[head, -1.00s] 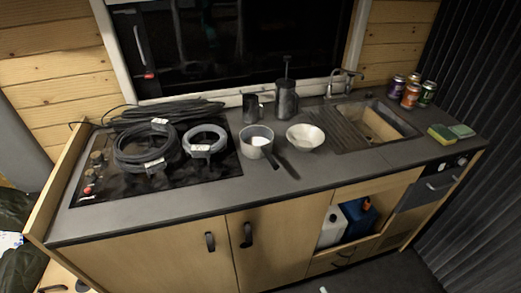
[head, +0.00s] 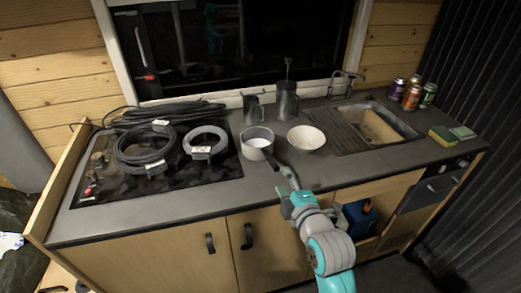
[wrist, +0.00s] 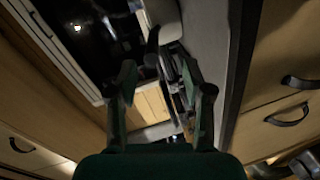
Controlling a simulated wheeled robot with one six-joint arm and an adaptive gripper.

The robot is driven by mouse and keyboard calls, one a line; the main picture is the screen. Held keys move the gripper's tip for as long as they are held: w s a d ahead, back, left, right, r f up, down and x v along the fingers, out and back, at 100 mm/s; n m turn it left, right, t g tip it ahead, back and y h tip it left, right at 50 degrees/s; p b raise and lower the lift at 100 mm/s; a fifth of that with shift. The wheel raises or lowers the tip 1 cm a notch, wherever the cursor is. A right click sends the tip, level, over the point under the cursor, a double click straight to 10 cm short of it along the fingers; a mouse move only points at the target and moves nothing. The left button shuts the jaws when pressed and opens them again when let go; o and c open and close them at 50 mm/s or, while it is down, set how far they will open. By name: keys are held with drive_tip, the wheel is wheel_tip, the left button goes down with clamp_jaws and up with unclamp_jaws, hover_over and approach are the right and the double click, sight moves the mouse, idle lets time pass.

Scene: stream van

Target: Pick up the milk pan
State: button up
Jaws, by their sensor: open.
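The milk pan (head: 257,141) stands on the dark counter just right of the hob, with something white inside. Its dark handle points toward the counter's front edge. My gripper (head: 287,174) reaches up from the front with its fingers at the end of the handle. In the wrist view, my gripper (wrist: 156,70) is open. The pale side of the milk pan (wrist: 166,20) shows ahead, and its dark handle runs back to the space between the fingertips. Whether either finger touches the handle cannot be told.
A white bowl (head: 306,138) stands close to the pan's right. A dark mug (head: 252,107) and a tall dark pot (head: 287,101) stand behind. Coiled cables (head: 146,146) cover the hob at left. The sink (head: 378,125), several cans and sponges are at right.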

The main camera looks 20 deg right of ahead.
sight(270, 157)
drive_tip(key=shift+n, duration=0.3)
drive_tip(key=shift+w+a+f, duration=0.15)
drive_tip(key=shift+w, duration=1.75)
drive_tip(key=shift+w+a+f, duration=0.1)
drive_tip(key=shift+w+f, duration=0.05)
drive_tip(key=shift+w, duration=1.8)
drive_tip(key=shift+w+a+f, duration=0.15)
drive_tip(key=shift+w, duration=1.75)
clamp_jaws()
